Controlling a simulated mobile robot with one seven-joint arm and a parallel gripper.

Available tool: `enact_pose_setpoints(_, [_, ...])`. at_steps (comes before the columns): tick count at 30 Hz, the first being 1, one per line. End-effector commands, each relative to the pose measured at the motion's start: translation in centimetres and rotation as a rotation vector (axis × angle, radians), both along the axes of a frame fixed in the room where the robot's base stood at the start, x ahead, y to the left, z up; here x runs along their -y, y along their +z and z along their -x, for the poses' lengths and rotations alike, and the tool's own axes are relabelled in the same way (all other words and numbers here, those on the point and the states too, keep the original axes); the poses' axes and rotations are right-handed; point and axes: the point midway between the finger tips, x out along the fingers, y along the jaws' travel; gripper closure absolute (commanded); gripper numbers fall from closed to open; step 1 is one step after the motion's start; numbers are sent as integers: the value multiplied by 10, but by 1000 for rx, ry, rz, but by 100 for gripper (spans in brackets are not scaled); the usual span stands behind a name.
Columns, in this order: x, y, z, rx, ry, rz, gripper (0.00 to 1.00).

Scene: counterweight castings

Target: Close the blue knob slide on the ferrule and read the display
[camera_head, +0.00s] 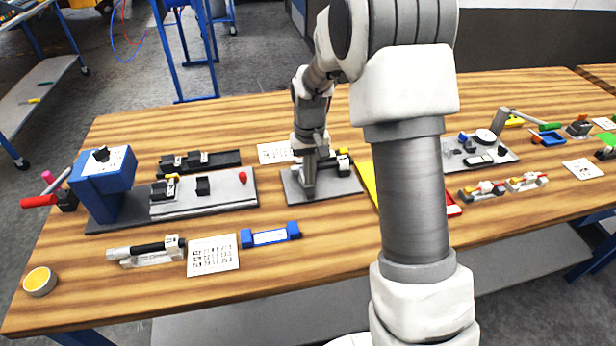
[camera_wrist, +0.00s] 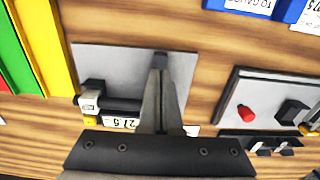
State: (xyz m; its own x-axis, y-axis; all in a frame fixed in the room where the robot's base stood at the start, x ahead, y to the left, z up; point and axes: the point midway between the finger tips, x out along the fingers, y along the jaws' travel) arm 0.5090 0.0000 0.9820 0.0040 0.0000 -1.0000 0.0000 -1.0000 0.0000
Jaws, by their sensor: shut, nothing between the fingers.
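My gripper (camera_head: 308,192) is shut and empty, pointing down over a grey plate (camera_head: 347,188) in the middle of the table. In the wrist view the closed fingers (camera_wrist: 161,62) lie over the bare part of that plate (camera_wrist: 115,68). A black and white slide gauge (camera_wrist: 122,104) lies along the plate's edge, with a yellow piece at one end. Its small display (camera_wrist: 119,123) shows dark digits, partly hidden by my gripper and not surely readable. No blue knob or ferrule can be made out on this gauge. It also shows behind my gripper in the head view (camera_head: 343,163).
A blue press (camera_head: 104,183) and grey rail plate (camera_head: 230,193) stand at left. A blue-framed label (camera_head: 270,236) and white card (camera_head: 213,254) lie in front. Another plate (camera_head: 507,158) has a blue knob (camera_head: 463,136) and lever (camera_head: 525,121).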

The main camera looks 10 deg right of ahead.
Motion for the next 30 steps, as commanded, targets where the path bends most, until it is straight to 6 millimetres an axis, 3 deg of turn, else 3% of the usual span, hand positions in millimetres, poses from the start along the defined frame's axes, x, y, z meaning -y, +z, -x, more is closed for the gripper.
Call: enact_pose_setpoints(30, [0, 70, 1, -3, 0, 0, 100])
